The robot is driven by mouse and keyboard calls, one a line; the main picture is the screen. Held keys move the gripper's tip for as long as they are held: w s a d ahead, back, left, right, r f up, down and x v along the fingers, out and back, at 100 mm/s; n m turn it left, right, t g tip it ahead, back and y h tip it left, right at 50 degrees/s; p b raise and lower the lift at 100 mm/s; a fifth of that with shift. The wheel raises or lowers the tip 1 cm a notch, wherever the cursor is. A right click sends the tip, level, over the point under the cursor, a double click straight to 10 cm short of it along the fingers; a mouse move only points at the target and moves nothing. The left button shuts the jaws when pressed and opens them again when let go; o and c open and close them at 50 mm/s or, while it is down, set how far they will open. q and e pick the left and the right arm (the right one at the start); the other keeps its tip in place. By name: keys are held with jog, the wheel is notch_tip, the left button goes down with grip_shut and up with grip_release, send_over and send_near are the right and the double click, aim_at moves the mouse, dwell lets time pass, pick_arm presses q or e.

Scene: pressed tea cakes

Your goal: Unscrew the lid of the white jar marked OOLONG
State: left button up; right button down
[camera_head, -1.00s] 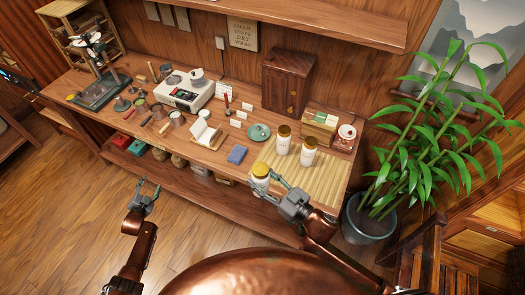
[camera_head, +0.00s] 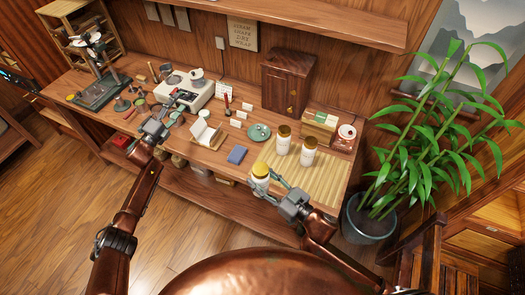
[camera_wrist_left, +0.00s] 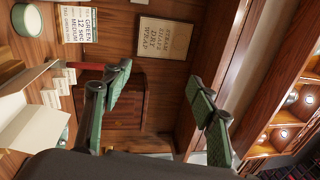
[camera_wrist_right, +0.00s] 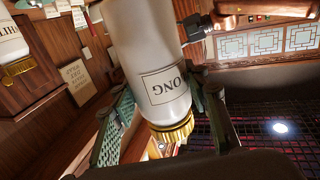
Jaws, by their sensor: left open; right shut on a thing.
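The white jar marked OOLONG (camera_head: 260,181) has a gold lid (camera_head: 260,169) and is in my right gripper (camera_head: 272,183) at the table's front edge in the head view. In the right wrist view the jar (camera_wrist_right: 140,50) shows part of its label, ending in "ONG", with the gold lid (camera_wrist_right: 173,131) towards the palm. The right fingers stand on either side of it. The lid appears to be on. My left gripper (camera_head: 164,117) is open and empty, over the table's front left of the jar. In the left wrist view its fingers (camera_wrist_left: 160,95) are wide apart.
A potted plant (camera_head: 372,215) stands right of the table.

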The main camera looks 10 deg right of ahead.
pick_arm(q)
jog(key=s+d+r+m+g+h, duration=0.35)
jog(key=d+r+m, duration=0.35)
jog(key=d, duration=0.3)
jog(key=s+d+r+m+g+h, duration=0.2)
jog(key=d+r+m+g+h, duration=0.2)
jog(key=d+r+m, duration=0.45)
jog(key=s+d+r+m+g, duration=0.2)
jog(key=s+d+m+g, duration=0.2)
jog(key=s+d+m, duration=0.3)
jog(key=s+d+r+m+g, duration=0.3)
jog(key=s+d+m+g, duration=0.2)
jog(key=d, duration=0.3)
jog(key=s+d+f+m+g+y, duration=0.1)
jog(key=s+d+m+g+y, duration=0.4)
jog(key=s+m, duration=0.45)
jog(key=m+t+y, duration=0.5)
jog(key=m+y, duration=0.8)
jog(key=m, duration=0.2)
send_over(262, 169)
notch_tip(262, 169, down, 8)
jog(key=shift+s+d, duration=0.1)
jog(key=shift+s, duration=0.05)
jog(key=shift+f+y, duration=0.15)
jog(key=shift+y, duration=0.1)
jog(key=shift+f, duration=3.8)
